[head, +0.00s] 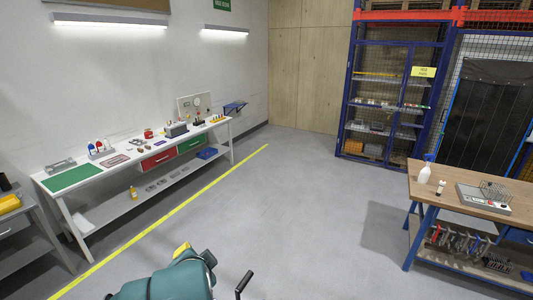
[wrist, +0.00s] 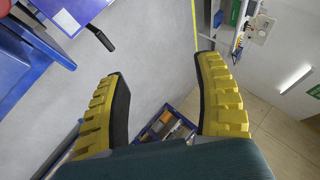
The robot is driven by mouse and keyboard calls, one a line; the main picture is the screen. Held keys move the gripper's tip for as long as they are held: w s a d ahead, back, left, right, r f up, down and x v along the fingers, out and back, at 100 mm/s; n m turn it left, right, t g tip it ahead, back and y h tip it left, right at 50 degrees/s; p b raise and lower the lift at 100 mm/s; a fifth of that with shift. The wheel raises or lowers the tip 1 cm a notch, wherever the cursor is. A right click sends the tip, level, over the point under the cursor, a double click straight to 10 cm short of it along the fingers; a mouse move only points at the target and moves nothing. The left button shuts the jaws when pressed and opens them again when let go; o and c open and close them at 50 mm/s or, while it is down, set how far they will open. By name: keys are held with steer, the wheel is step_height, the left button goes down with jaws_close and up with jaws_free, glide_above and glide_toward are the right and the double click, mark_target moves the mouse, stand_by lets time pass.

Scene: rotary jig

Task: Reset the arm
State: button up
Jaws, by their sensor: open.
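My gripper (wrist: 160,80) shows in the wrist view with its two yellow, black-padded fingers spread wide apart. It is open and nothing is between the fingers. Grey floor shows through the gap, and a blue-framed unit with items inside shows farther off below it. In the head view, part of my teal arm shows at the bottom edge, with a small yellow part near its top. It is over the floor, clear of the benches. My gripper's fingers cannot be made out clearly there.
A white workbench (head: 50,182) with tools stands along the left wall. A wooden-topped bench (head: 450,190) with a spray bottle (head: 425,170) stands at the right. A blue mesh rack (head: 347,110) is at the back. A black handle (head: 243,284) sticks up close by. The middle floor is clear.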

steer(key=s+d+r+n+t, duration=0.1)
steer(key=d+r+n+t, duration=0.3)
steer(key=d+r, duration=0.55)
steer(key=s+d+r+n+t+h, duration=0.3)
steer(key=s+d+r+t, duration=0.6)
steer(key=s+d+r, duration=0.5)
steer(key=shift+s+d+r+n+h, duration=0.15)
steer(key=shift+s+r+n+h, duration=0.25)
steer(key=shift+s, duration=0.85)
steer(key=shift+r, duration=0.1)
